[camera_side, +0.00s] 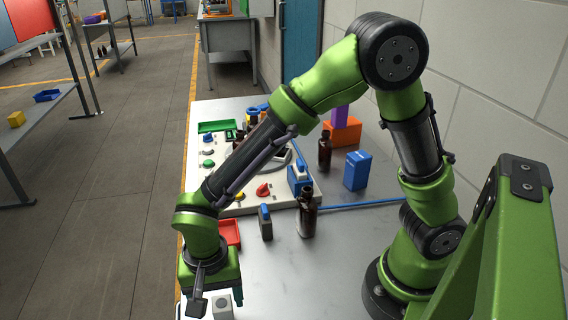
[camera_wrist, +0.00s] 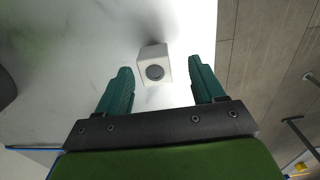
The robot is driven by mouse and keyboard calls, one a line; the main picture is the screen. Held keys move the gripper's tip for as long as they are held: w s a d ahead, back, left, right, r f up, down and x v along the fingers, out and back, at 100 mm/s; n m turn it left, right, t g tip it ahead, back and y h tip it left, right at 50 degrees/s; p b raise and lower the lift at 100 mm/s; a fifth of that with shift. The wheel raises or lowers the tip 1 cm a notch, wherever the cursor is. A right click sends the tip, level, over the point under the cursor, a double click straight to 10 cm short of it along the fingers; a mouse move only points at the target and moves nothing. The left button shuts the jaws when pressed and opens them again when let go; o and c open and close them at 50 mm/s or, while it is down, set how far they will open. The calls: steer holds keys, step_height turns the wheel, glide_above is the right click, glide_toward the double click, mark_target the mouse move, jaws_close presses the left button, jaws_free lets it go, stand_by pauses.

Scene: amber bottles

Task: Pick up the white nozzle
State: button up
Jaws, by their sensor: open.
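The white nozzle (camera_wrist: 152,63) is a small white block with a dark grey round spot on the face towards the wrist camera. It stands on the pale tabletop. In the side view the nozzle (camera_side: 222,309) shows at the bottom edge, just below my gripper (camera_side: 212,291), which hides part of it. In the wrist view my gripper (camera_wrist: 160,70) is open, with one teal finger on each side of the nozzle. I cannot tell the exact height of the fingertips over the table.
A red tray (camera_side: 230,232), a dark blue-topped block (camera_side: 265,223) and an amber bottle (camera_side: 307,213) stand behind my gripper. A white panel (camera_side: 240,198) with coloured knobs lies farther back. A blue box (camera_side: 357,171) stands right. The table's edge (camera_wrist: 219,40) is right of the nozzle.

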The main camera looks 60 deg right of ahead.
mark_target(222, 302)
steer(key=f, duration=0.4)
steer(key=shift+s+d+f, duration=0.15)
steer(key=shift+d+f, duration=0.05)
steer(key=shift+d, duration=0.05)
steer(key=shift+c, duration=0.3)
steer(key=c, duration=1)
